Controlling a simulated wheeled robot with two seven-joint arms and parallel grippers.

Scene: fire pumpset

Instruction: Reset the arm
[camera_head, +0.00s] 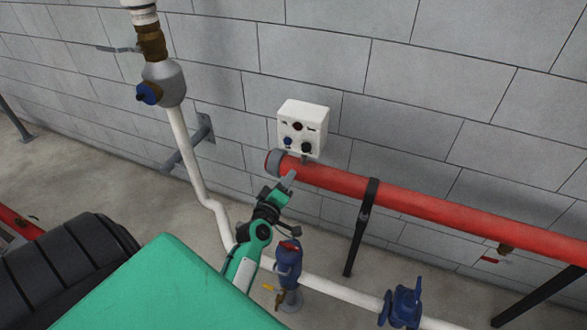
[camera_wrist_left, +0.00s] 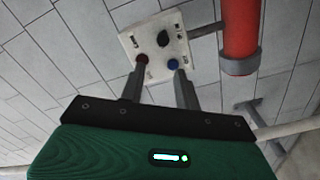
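My left arm reaches up from the bottom centre of the head view, and its gripper (camera_head: 288,178) is in front of the end of the red pipe, below the white control box (camera_head: 316,116). In the left wrist view its two fingers (camera_wrist_left: 158,72) stand apart with nothing between them, so it is open. They point at the control box (camera_wrist_left: 152,42), which carries a red, a blue and a black control. In this view the fingertips overlap the box near the red and blue controls; I cannot tell whether they touch it. My right gripper is not in view.
A red pipe (camera_head: 430,205) runs right from below the box, on a black stand (camera_head: 360,225). A white pipe (camera_head: 190,150) with a blue-handled valve (camera_head: 165,85) rises at left. Blue fittings (camera_head: 288,262) (camera_head: 405,305) sit low along the white pipe. A grey block wall (camera_head: 420,75) stands behind.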

